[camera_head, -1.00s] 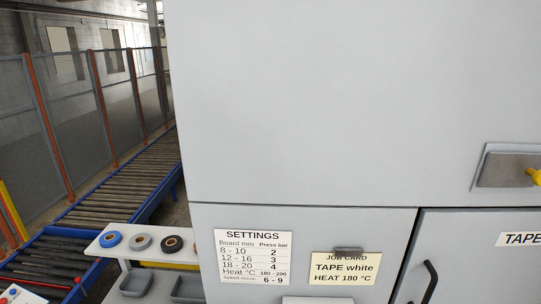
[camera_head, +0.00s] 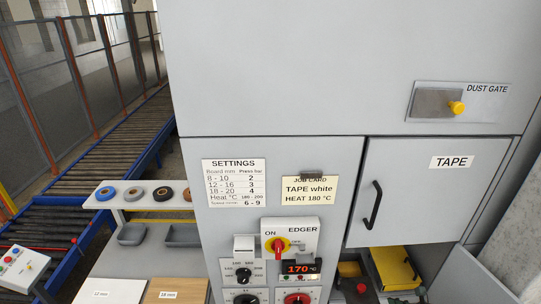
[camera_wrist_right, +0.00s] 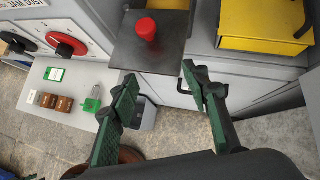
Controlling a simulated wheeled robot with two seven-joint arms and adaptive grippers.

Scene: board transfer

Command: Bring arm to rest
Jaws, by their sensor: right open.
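My right gripper (camera_wrist_right: 158,74) shows in the right wrist view. Its two green-padded fingers are spread apart and nothing is between them. It is in front of a dark grey plate with a red knob (camera_wrist_right: 146,30), which lies just beyond the fingertips; I cannot tell whether they touch it. Neither arm shows in the head view, and my left gripper is in no view.
The grey edger cabinet (camera_head: 300,70) fills the middle, with a red-yellow switch (camera_head: 276,246) and a closed TAPE door (camera_head: 425,190). A yellow box (camera_head: 395,268) sits below. A shelf with tape rolls (camera_head: 134,193) and a roller conveyor (camera_head: 110,140) stand left.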

